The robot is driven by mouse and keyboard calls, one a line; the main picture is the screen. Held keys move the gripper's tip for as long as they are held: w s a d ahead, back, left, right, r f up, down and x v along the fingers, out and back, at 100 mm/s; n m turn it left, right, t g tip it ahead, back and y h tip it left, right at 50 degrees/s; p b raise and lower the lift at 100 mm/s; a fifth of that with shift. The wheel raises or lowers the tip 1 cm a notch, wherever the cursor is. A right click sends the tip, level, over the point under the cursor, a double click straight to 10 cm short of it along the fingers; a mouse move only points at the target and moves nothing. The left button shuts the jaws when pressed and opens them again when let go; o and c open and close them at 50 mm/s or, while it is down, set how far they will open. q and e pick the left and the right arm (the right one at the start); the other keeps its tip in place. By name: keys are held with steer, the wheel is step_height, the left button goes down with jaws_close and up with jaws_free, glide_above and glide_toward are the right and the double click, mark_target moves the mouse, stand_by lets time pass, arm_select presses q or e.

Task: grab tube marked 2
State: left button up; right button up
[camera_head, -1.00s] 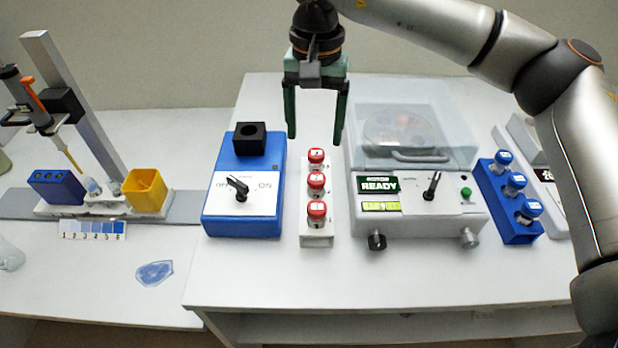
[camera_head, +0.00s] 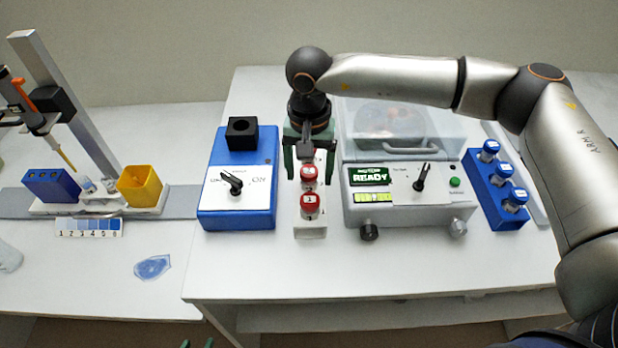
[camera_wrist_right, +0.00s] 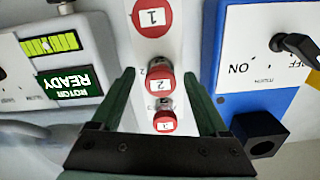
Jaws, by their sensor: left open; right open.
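A white rack (camera_head: 310,231) holds three red-capped tubes in a row. Tube 2 (camera_head: 309,173) is the middle one; its cap also shows its number in the right wrist view (camera_wrist_right: 160,84). Tube 1 (camera_head: 310,204) stands in front of it, and tube 3 (camera_wrist_right: 165,122) behind, mostly hidden by my gripper in the head view. My right gripper (camera_head: 308,177) is open over the rack, pointing down. In the right wrist view its fingers (camera_wrist_right: 159,76) lie to either side of tube 2's cap, apart from it. My left gripper (camera_head: 198,343) barely shows at the bottom edge.
A blue switch box (camera_head: 213,208) stands close left of the rack, and a centrifuge (camera_head: 400,207) reading READY close right. A blue rack (camera_head: 484,195) of blue-capped tubes is further right. The bench front is clear.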

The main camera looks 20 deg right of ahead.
steer(key=shift+f, duration=0.1)
steer(key=shift+c, duration=0.3)
jaws_close()
